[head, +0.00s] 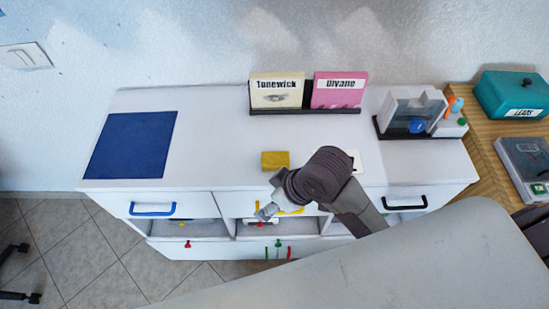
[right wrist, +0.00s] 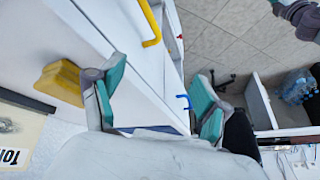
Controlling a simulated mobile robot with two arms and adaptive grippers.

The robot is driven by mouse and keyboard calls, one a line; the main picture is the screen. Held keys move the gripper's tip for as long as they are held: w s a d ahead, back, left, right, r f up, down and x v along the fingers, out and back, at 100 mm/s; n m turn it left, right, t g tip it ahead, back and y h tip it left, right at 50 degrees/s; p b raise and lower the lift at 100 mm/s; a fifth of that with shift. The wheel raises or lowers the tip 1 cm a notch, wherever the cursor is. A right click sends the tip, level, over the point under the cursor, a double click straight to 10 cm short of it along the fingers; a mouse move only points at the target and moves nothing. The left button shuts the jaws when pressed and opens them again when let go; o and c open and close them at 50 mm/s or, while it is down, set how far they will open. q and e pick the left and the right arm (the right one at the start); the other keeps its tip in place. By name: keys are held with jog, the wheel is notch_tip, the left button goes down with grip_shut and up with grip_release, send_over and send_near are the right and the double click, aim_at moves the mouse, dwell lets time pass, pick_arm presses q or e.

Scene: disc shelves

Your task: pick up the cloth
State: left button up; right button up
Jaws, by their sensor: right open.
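A small yellow folded piece, which looks like the cloth (head: 275,161), lies on the white cabinet top near its front edge, left of my right wrist. It also shows at the left of the right wrist view (right wrist: 60,83), outside the left finger. My right gripper (head: 266,211) points down by the cabinet's front edge, in front of the cloth. In the right wrist view the gripper (right wrist: 158,100) is open, its teal-padded fingers wide apart with nothing between them. My left gripper does not show in the head view.
A blue mat (head: 132,145) lies on the cabinet top (head: 215,150) at left. A rack holds a cream disc case (head: 276,90) and a pink one (head: 339,90) at the back. A grey holder (head: 410,110) stands at right. Drawer handles, including a blue one (head: 152,209), stick out in front.

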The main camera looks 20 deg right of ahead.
jog(key=w+a+r+n, duration=0.3)
jog(key=w, duration=0.1)
notch_tip(320, 180, up, 11)
jog(key=n+g+h, duration=0.3)
jog(key=n+h, duration=0.1)
jog(key=n, duration=0.1)
send_over(276, 158)
notch_tip(276, 158, down, 14)
jog(key=shift+r+p, duration=0.1)
jog(key=shift+p, duration=0.25)
jog(key=c, duration=1.1)
jog(key=shift+c, duration=0.2)
